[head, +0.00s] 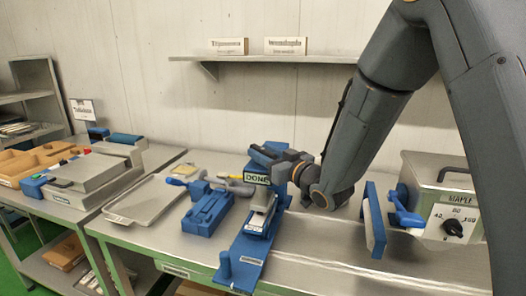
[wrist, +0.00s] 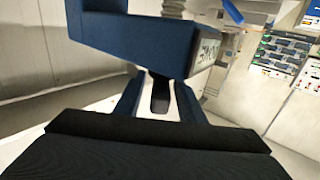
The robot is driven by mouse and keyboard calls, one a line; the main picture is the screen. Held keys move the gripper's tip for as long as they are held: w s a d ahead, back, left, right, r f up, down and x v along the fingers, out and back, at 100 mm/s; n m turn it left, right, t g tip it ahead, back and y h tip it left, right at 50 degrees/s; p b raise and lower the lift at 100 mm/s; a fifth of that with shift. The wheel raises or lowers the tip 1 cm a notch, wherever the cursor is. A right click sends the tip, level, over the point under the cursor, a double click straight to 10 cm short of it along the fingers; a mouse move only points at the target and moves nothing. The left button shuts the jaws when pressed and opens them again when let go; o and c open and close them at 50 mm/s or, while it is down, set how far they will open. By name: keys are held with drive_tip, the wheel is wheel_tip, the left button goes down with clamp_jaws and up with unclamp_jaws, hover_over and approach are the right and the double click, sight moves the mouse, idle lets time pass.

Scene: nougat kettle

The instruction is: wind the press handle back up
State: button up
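The press (head: 252,238) stands on the bench in the middle of the head view, with a long blue base, a blue upright behind and a metal part on the base. A sign reading DONE (head: 257,179) is on its upper part. My gripper (head: 283,163) is at the top of the press, beside the sign. Its fingertips overlap dark and blue parts there, so I cannot tell whether it grips the handle. In the wrist view a large blue block of the press (wrist: 140,40) fills the top, with its sign edge-on at right. The handle is not clearly distinguishable.
A blue fixture (head: 206,212) and a grey tray (head: 145,200) lie left of the press. A metal kettle box (head: 437,180) with a dial and blue lever stands at right, beside an upright blue plate (head: 373,220). A shelf (head: 270,59) hangs on the wall behind.

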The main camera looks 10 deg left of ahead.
drive_tip(key=shift+c, duration=0.2)
clamp_jaws()
